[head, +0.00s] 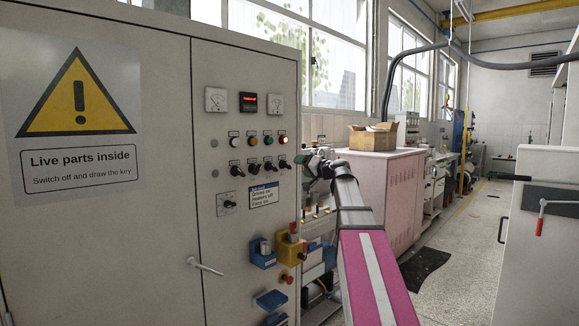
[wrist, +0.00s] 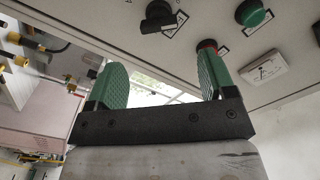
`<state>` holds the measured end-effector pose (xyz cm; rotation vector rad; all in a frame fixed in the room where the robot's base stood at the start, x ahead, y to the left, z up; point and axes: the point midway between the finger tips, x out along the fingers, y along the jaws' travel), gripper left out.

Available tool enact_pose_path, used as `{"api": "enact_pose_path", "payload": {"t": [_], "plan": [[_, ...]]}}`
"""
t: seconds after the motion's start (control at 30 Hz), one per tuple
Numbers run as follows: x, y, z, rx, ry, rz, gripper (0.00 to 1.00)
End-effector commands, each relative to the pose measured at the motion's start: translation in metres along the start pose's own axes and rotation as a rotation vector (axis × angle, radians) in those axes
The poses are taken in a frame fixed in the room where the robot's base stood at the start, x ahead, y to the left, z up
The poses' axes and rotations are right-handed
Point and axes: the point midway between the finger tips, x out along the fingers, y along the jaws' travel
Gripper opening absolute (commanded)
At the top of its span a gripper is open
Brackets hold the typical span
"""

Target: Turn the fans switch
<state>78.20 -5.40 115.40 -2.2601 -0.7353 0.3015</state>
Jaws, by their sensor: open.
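The grey cabinet (head: 245,75) carries a row of black rotary switches (head: 254,168) below a row of coloured lamps or buttons (head: 253,140). The small labels are unreadable, so I cannot tell which switch is the fans switch. My gripper (head: 306,159) is at the cabinet's right edge, right of the switch row. In the wrist view, my gripper (wrist: 162,78) has its two green fingers apart with nothing between them. A black rotary switch (wrist: 159,16) lies beyond the fingertips, apart from them. A red button (wrist: 207,45) is partly hidden behind the right finger.
A cabinet door handle (head: 205,266) sticks out lower down. Blue and yellow boxes (head: 263,254) hang on the cabinet's lower right. A pinkish cabinet (head: 385,190) with a cardboard box (head: 372,138) stands behind my arm. The floor (head: 465,230) at right is mostly clear.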

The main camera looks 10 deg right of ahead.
Motion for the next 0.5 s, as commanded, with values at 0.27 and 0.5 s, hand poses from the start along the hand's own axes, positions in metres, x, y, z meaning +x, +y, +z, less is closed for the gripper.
{"api": "enact_pose_path", "payload": {"t": [0.27, 0.5], "plan": [[0.053, 0.001, -0.001, 0.000, -0.003, 0.001, 0.77], [0.080, 0.001, 0.000, 0.000, -0.002, 0.001, 0.77]]}}
